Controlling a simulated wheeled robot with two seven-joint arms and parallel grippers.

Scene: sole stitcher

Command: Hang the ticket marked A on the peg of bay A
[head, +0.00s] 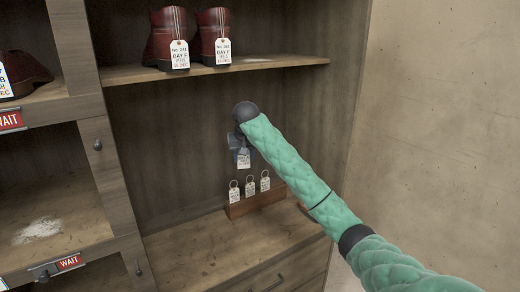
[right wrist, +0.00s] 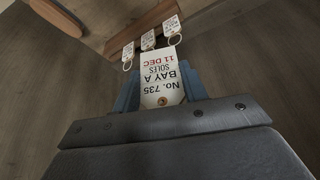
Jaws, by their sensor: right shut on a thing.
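My right gripper (head: 240,148) is shut on a white ticket (head: 244,162) and holds it in the air inside the wooden bay, above a small wooden rack. In the right wrist view the ticket (right wrist: 160,72) reads "No. 735, BAY A, SOLES, 11 DEC", upside down in the picture, between the blue fingers. A dark peg (head: 98,145) is on the upright post left of this bay. Another peg (head: 139,268) is lower on that post. Both pegs look bare. No bay letter is readable near them. My left gripper is out of view.
The wooden rack (head: 258,203) bears three other ringed tickets (head: 250,187) just below the gripper. Dark red boots (head: 165,38) with BAY F tags stand on the upper shelf (head: 280,62). Red WAIT signs (head: 69,262) mark the left compartments. The bay's floor (head: 190,255) is mostly clear.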

